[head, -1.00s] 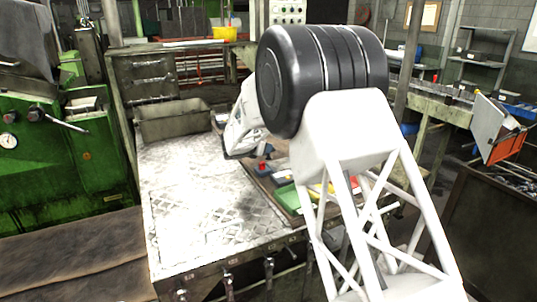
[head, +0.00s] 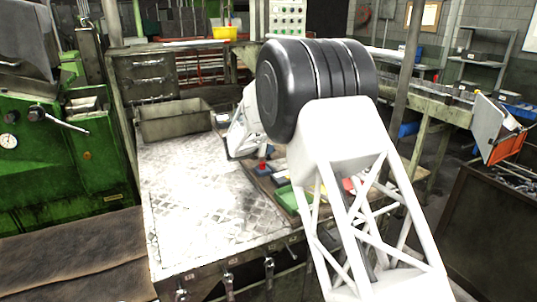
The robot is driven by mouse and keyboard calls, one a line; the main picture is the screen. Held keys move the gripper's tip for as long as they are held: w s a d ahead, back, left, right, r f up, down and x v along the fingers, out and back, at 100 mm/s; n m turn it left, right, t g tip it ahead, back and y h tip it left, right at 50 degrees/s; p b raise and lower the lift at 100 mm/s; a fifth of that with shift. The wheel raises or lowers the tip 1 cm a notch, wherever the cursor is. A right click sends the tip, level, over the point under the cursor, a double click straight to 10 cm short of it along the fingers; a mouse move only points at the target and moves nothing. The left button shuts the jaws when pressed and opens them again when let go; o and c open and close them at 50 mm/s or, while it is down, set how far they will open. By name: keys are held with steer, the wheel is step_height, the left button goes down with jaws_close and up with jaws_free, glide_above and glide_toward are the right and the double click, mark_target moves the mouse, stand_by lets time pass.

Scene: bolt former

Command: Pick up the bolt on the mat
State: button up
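A brown mat or board (head: 266,188) lies on the right side of the metal table, partly hidden behind my arm. Several coloured things lie on it, among them a small red piece (head: 262,166) and a green tray (head: 294,199). I cannot make out a bolt; it is too small to tell or hidden. The white end of my arm, with my gripper (head: 240,152), is low over the far end of the mat. Its fingers do not show clearly, so I cannot tell whether it is open or shut, or whether it touches anything.
The metal table (head: 195,205) is bare to the left of the mat. A grey bin (head: 175,124) stands at its back left. A green machine (head: 60,160) stands at the left. Handles (head: 269,268) hang along the table's front edge.

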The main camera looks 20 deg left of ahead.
stand_by(0.3)
steer(key=shift+x, duration=2.55)
steer(key=shift+w+r, duration=0.1)
steer(key=shift+r, duration=0.05)
jaws_close()
